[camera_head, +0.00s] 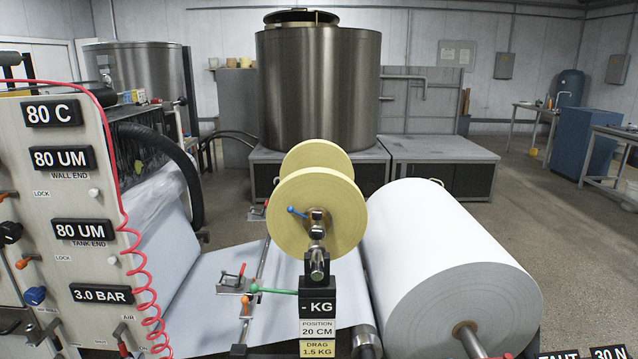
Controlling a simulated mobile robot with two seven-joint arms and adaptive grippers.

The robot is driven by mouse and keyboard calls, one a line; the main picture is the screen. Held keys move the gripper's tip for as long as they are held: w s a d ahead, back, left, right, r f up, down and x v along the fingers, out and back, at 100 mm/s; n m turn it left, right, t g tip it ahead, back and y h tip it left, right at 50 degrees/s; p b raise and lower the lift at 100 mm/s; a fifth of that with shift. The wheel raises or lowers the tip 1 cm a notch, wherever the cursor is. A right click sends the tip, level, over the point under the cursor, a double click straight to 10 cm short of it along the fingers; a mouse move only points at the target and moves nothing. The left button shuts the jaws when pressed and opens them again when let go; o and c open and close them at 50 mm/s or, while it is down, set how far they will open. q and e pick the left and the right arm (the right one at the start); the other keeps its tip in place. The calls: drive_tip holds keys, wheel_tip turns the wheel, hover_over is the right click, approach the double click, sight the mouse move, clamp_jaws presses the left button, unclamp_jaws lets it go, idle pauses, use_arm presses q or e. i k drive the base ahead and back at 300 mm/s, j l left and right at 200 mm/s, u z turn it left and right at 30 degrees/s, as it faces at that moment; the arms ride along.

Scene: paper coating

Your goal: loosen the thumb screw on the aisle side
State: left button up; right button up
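No part is labelled as a thumb screw, so I cannot tell for sure which one it is. White knobs stand beside two LOCK labels on the left panel, an upper one (94,193) near the WALL END display and a lower one (112,259) near the TANK END display. A small blue-ended lever (297,212) sits at the hub of the front yellow disc (315,215). A green-ended lever (262,289) points left from the post below the discs. An orange-topped part (245,302) stands beside it. Neither of my grippers shows.
A large white paper roll (450,255) fills the right front. The control panel (60,215) with a red coiled hose (135,240) stands at the left. A steel tank (318,90) stands behind. Open floor (560,230) lies right of the roll.

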sight(316, 215)
drive_tip(key=i+j, duration=0.2)
drive_tip(key=i+j+z, duration=0.15)
drive_tip(key=j, duration=0.2)
drive_tip(key=i+j+z, duration=0.15)
drive_tip(key=j, duration=0.25)
drive_tip(key=i+j+z, duration=0.15)
drive_tip(key=j, duration=0.25)
drive_tip(key=i+j+z, duration=0.15)
drive_tip(key=j, duration=0.25)
drive_tip(key=k, duration=0.05)
